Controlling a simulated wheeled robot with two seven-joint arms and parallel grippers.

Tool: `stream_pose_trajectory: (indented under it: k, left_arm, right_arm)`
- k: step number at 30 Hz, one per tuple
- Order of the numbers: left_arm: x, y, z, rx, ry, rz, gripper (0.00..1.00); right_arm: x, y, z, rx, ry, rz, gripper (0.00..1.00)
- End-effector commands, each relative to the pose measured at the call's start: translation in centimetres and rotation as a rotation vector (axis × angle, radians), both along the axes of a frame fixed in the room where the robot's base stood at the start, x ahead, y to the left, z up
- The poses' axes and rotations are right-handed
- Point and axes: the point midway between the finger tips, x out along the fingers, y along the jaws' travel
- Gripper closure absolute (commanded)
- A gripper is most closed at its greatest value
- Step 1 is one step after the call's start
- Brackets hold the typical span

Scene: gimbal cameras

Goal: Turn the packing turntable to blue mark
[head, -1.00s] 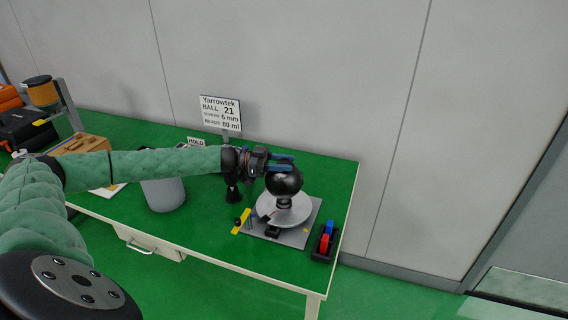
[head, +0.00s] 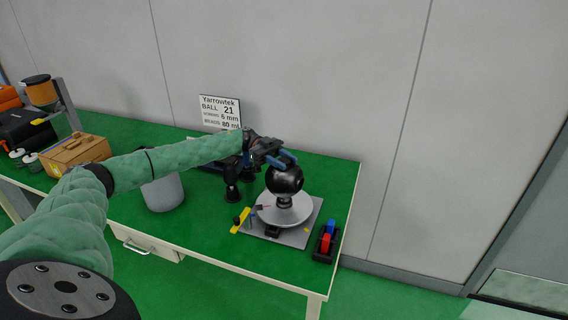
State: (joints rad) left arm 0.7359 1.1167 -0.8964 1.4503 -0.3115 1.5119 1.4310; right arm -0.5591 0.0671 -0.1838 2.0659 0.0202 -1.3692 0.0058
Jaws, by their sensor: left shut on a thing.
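The packing turntable is a pale round disc (head: 294,214) on a grey square plate (head: 297,238). A glossy black ball (head: 285,182) stands on a short black neck at its middle. A small red mark (head: 265,207) shows at the disc's left side. I cannot make out a blue mark on the turntable. My left gripper (head: 283,160) has blue fingertips and is shut on the black ball at its upper back. The wrist is behind and left of the ball, and the far finger's contact is hidden. My right gripper is out of view.
A yellow bar (head: 240,220) lies left of the plate. A black tray (head: 325,242) with red and blue blocks stands to the right. A grey bin (head: 163,192), a dark stand (head: 231,185) and a sign (head: 220,112) are left. The green table's right edge is close.

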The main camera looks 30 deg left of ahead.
Motion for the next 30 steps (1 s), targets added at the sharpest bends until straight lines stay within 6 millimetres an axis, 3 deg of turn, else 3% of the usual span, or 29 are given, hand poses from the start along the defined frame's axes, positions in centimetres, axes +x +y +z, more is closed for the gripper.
stream_pose_trajectory:
  k: [14,15,18,30]
  left_arm:
    - [-0.06,-0.08,-0.08,-0.001,0.000,-0.018,1.00]
    - [-0.06,-0.09,-0.08,-0.001,0.000,-0.018,0.61]
    - [-0.06,-0.08,-0.08,-0.001,0.000,-0.018,0.42]
    - [0.06,0.33,-0.11,-0.001,0.000,-0.016,0.41]
  right_arm:
    - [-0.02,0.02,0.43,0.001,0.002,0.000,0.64]
    - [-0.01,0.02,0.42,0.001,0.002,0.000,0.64]
    - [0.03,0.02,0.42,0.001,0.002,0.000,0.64]
    - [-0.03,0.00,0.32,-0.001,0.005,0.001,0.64]
